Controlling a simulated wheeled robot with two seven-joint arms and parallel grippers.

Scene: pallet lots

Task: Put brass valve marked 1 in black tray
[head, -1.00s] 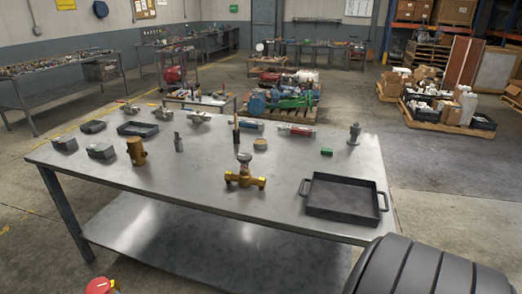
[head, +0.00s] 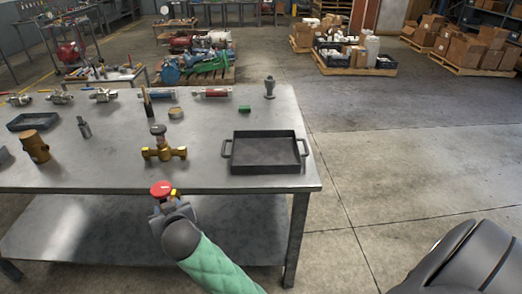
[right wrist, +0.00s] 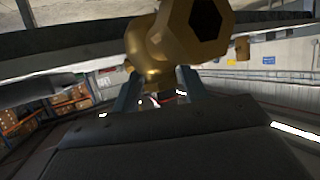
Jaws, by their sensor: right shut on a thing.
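My right gripper (head: 174,207) is shut on a brass valve with a red handwheel (head: 162,188). It holds the valve in front of the table's near edge, left of the tray. In the right wrist view the brass body (right wrist: 170,40), with a hexagonal port, sits between the two fingers (right wrist: 158,88). A light mark on the red wheel is too small to read. The black tray (head: 264,167), with a handle at each side, lies empty at the table's right end. My left gripper is out of view.
Another brass valve (head: 163,153), with a dark handwheel, stands on the metal table (head: 205,178) left of the tray. A brass cylinder (head: 35,147) and a smaller dark tray (head: 32,121) stand farther left. A green block (head: 244,109) and a grey fitting (head: 269,88) are behind the tray.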

